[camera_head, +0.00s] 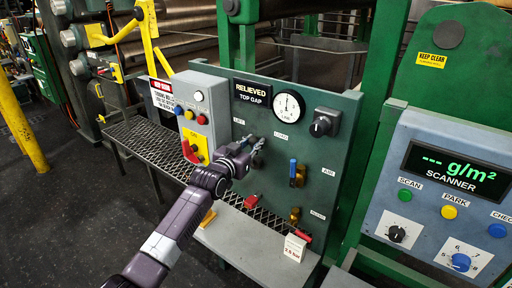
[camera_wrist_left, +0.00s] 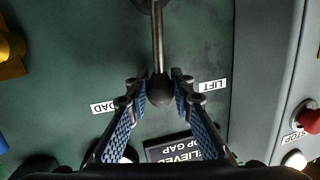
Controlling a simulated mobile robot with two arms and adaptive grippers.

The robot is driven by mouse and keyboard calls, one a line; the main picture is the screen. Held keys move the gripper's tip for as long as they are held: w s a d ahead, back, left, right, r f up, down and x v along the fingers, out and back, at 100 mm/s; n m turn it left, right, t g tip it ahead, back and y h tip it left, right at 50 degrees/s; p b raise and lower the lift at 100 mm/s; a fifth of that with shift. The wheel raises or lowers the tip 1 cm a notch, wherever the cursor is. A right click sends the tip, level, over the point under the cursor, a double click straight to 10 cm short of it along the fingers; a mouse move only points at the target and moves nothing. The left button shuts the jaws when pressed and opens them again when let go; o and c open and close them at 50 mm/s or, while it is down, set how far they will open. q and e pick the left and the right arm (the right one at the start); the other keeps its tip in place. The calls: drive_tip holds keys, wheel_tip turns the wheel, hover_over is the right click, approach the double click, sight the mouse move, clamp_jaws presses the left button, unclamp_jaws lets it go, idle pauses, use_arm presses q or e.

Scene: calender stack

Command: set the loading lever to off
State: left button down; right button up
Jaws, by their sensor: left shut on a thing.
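The loading lever (camera_wrist_left: 157,40) is a thin metal rod with a dark round knob (camera_wrist_left: 160,90), on a green panel (camera_head: 330,182). In the left wrist view, the rod runs nearly straight from its base at the top edge to the knob, between the LOAD label (camera_wrist_left: 109,107) and the LIFT label (camera_wrist_left: 212,86). My left gripper (camera_head: 257,150) is at the lever, its blue-padded fingers (camera_wrist_left: 160,92) on either side of the knob, shut on it. In the head view, the gripper hides much of the lever. My right gripper is not in view.
A RELIEVED TOP GAP display (camera_head: 252,93), a round gauge (camera_head: 289,106) and a black knob (camera_head: 323,124) sit above the lever. A grey button box (camera_head: 205,107) stands close on the left. A blue-handled valve (camera_head: 293,172) is to the right. The scanner console (camera_head: 440,190) is farther right.

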use_arm(q)
drive_tip(key=shift+w+a+n, duration=0.25)
drive_tip(key=shift+a+n, duration=0.15)
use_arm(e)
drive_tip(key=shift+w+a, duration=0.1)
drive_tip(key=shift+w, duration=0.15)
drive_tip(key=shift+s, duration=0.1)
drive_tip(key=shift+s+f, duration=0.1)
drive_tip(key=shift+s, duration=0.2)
use_arm(q)
drive_tip(key=c, duration=1.7)
unclamp_jaws()
drive_tip(key=shift+o, duration=0.2)
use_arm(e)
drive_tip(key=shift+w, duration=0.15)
use_arm(q)
drive_tip(key=v, duration=1.2)
